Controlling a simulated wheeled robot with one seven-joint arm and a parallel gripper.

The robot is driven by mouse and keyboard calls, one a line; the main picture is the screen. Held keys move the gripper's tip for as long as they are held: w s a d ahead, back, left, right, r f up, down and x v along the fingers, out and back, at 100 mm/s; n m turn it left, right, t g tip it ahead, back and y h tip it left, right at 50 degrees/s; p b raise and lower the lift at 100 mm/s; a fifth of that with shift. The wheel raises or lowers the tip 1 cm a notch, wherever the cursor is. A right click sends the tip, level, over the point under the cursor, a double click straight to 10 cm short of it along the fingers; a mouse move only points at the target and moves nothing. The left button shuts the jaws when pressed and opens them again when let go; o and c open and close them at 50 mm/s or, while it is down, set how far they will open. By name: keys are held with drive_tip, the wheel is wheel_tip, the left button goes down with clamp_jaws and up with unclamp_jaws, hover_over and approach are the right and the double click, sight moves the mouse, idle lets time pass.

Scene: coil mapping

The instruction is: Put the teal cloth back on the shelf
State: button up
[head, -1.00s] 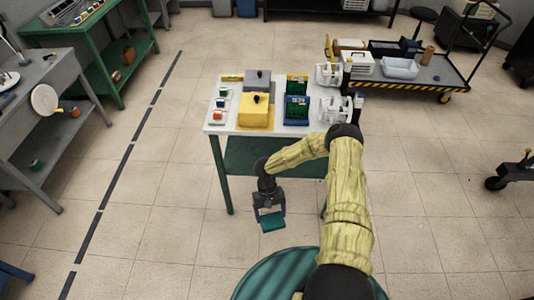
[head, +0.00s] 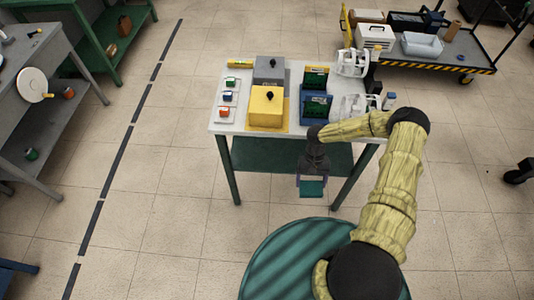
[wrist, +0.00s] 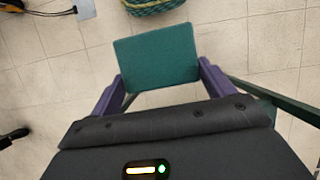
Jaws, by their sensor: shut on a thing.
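The teal cloth (head: 312,188) looks like a flat, folded rectangle. My gripper (head: 312,178) is shut on it, and the cloth hangs in front of the white-topped table (head: 225,124). The wrist view shows the cloth (wrist: 157,52) between the two purple fingers of my gripper (wrist: 160,72), clear of the floor. The table's green lower shelf (head: 262,156) lies behind and to the left of the cloth in the head view. The part of the shelf behind my gripper and arm is hidden.
On the tabletop are a yellow box (head: 267,108), a grey box (head: 269,70), blue units (head: 315,107) and clear-and-white devices. A loaded cart (head: 455,60) stands behind right. Green table legs (head: 229,170) flank the shelf. The floor in front is clear.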

drive_tip(key=shift+s+d, duration=0.15)
drive_tip(key=shift+f+b, duration=0.3)
drive_tip(key=shift+b, duration=0.05)
drive_tip(key=w+a+f+m+t+y+b, duration=0.25)
drive_tip(key=w+a+f+m+b, duration=0.35)
drive_tip(key=m+b, duration=0.55)
drive_tip(key=w+a+f+m+t+y+b, duration=0.15)
drive_tip(key=a+f+m+t+b, duration=0.3)
drive_tip(key=f+m+b, duration=0.55)
drive_tip(key=s+a+f+m+t+h+b, duration=0.1)
drive_tip(key=a+f+m+h+b, duration=0.3)
drive_tip(key=a+m+b, duration=0.7)
drive_tip(key=f+m+t+b, duration=0.1)
drive_tip(key=m+b, duration=0.3)
drive_tip(key=b, duration=0.3)
